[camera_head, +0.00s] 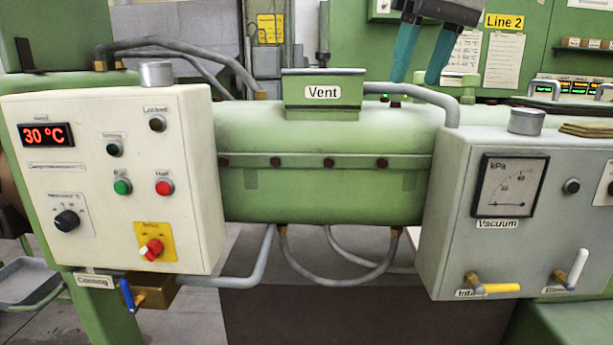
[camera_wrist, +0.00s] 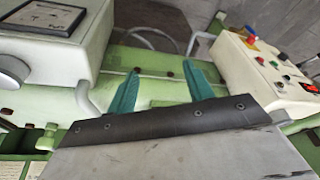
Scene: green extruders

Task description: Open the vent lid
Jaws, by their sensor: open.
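The vent (camera_head: 300,105) is a green box labelled "Vent" on top of the green extruder barrel. Its flat vent lid (camera_head: 335,72) lies level over the box and looks shut. A small dark post (camera_head: 322,58) shows at the lid's back edge. My gripper (camera_head: 415,80) is open and empty, with two teal fingers pointing down, above and to the right of the vent and apart from it. In the wrist view the spread fingers (camera_wrist: 162,68) show against the green barrel. The vent cannot be made out there; my gripper's body covers the lower part.
A white control box (camera_head: 100,215) stands left of the barrel, and a grey vacuum box (camera_head: 440,250) stands right. A grey pipe (camera_head: 425,92) curves from beside the vent to the vacuum box. Another hose (camera_head: 215,58) arches at the left. Space above the lid is free.

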